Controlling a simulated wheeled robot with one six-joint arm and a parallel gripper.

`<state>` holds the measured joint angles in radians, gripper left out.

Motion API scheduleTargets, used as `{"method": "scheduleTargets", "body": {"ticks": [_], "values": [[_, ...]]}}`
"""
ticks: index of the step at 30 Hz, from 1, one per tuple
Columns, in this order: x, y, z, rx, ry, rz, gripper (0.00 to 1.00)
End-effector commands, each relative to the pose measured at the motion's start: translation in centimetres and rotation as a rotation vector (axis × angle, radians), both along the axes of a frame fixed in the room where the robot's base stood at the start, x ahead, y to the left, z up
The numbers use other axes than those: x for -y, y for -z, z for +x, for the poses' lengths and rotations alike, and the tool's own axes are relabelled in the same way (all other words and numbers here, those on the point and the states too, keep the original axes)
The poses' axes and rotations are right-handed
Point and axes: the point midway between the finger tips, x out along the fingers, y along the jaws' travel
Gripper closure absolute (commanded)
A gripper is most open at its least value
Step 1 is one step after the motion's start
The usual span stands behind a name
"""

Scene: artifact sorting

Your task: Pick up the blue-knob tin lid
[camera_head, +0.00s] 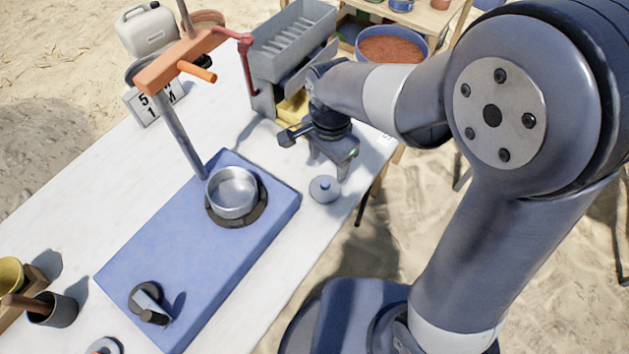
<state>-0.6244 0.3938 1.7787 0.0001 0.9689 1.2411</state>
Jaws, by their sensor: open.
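The tin lid with a blue knob (324,188) lies flat on the white table, near its right edge and beside the blue board. My gripper (330,166) is open and empty, just above the lid in the picture, with its fingers pointing down. A gap shows between the fingers and the lid, and I cannot tell their exact height over the table.
The blue board (170,240) carries an open metal tin (232,192) on a dark ring and a black clamp-like part (148,300). An orange-armed post (180,125) rises behind it. A grey slotted box (290,45) stands beyond my gripper. Another lid (103,346) lies at bottom left.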

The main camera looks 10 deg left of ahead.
Motion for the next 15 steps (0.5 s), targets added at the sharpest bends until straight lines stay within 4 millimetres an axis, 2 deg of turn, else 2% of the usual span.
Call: {"method": "scheduleTargets", "body": {"ticks": [1, 4, 11, 15], "values": [[0.1, 1.1, -0.1, -0.005, 0.000, -0.004, 0.33], [0.0, 2.7, -0.1, -0.003, 0.000, -0.003, 0.25], [0.0, 4.5, 0.0, -0.003, 0.000, -0.002, 0.06], [-0.2, 6.2, 0.1, -0.003, 0.000, -0.003, 0.06]]}}
